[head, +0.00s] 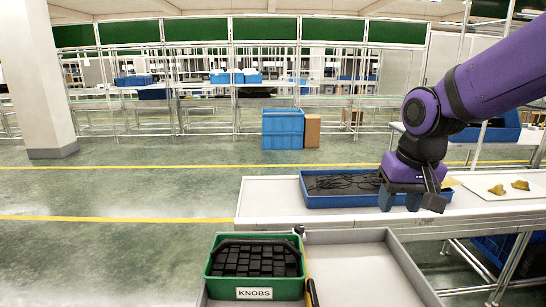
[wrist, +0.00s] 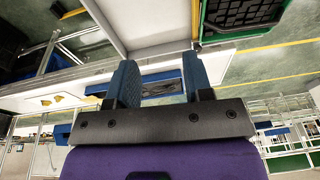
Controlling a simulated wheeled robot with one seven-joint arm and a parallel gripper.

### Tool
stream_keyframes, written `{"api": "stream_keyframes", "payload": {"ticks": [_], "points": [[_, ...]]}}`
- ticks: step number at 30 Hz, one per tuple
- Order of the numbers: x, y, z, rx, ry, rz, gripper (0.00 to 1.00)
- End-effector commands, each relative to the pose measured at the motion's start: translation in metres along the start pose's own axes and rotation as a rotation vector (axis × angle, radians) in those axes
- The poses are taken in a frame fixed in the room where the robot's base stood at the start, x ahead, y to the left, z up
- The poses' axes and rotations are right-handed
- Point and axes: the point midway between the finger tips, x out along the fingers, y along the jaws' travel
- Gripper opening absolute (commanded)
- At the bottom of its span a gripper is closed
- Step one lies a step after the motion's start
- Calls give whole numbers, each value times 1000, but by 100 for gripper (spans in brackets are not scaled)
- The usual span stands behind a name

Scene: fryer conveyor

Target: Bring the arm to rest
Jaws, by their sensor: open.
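My gripper (head: 401,197) hangs from my purple arm at the right of the head view, over the right part of a blue tray (head: 345,201) on the white table. In the wrist view my gripper (wrist: 160,85) shows two blue fingers, apart, with nothing between them. Part of the blue tray (wrist: 162,89) shows beyond the gap. The head view does not show clearly how high the fingers are above the tray.
Black cables (head: 340,184) lie in the blue tray. Yellowish pieces (head: 497,189) lie on the table at right. A green bin labelled KNOBS (head: 255,268), holding black blocks, stands in front beside an empty grey tray (head: 362,272). Blue crates (head: 283,128) stand on the floor behind.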

Motion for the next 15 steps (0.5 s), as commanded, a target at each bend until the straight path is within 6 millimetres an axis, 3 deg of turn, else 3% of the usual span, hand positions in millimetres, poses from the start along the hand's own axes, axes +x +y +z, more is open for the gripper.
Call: {"api": "stream_keyframes", "payload": {"ticks": [6,15], "points": [[-46,30,42,4,85,-13,46],[-84,56,105,-3,196,7,46]]}}
